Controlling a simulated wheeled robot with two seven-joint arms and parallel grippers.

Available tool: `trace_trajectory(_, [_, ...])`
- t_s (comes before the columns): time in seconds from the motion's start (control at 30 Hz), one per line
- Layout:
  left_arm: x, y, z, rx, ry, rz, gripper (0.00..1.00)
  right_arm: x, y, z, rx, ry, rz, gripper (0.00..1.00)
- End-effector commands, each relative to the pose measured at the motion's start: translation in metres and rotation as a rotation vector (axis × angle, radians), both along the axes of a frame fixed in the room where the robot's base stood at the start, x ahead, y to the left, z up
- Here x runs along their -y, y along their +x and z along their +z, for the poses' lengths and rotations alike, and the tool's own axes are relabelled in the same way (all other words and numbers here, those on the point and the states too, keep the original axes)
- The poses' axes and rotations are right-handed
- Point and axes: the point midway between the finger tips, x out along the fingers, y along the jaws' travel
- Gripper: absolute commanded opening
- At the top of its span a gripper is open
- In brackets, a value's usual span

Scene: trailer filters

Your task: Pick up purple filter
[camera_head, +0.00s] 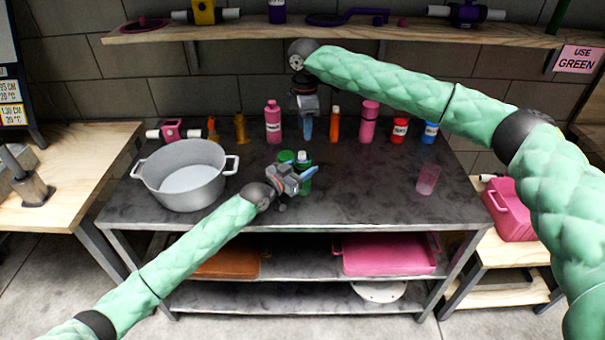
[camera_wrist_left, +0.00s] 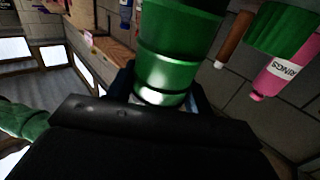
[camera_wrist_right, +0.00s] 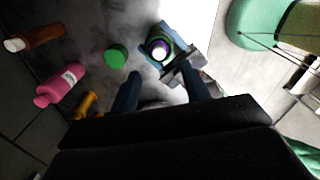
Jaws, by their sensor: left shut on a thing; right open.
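A green cylindrical container (camera_head: 305,172) stands near the middle of the dark table, with a pale top. My left gripper (camera_head: 296,181) is shut on it. In the left wrist view the green container (camera_wrist_left: 175,62) fills the space between the fingers.
A grey pot (camera_head: 185,178) is at left. Several bottles, including a pink one (camera_head: 273,123), line the back. A pink cup (camera_head: 428,179) stands at right. The table's front right is clear.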

Motion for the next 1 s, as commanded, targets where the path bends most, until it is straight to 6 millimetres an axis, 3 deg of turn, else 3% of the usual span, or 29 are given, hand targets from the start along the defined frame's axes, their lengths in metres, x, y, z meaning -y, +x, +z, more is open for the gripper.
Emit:
trace_trajectory(0.13, [0.000,0.000,-0.001,-0.001,0.001,0.000,0.25,0.000,0.000,-0.022,0.000,0.000,0.000,0.47])
trace_trajectory(0.47, [0.000,0.000,-0.001,-0.001,0.001,0.000,0.25,-0.002,0.000,-0.041,0.001,0.000,0.000,0.47])
trace_trajectory(0.8, [0.000,0.000,-0.001,-0.001,0.001,0.000,0.25,-0.006,0.001,-0.082,0.000,0.000,-0.001,0.47])
trace_trajectory(1.0, [0.000,0.000,-0.001,-0.001,0.001,0.000,0.25,-0.006,0.002,-0.086,0.002,0.001,-0.001,0.47])
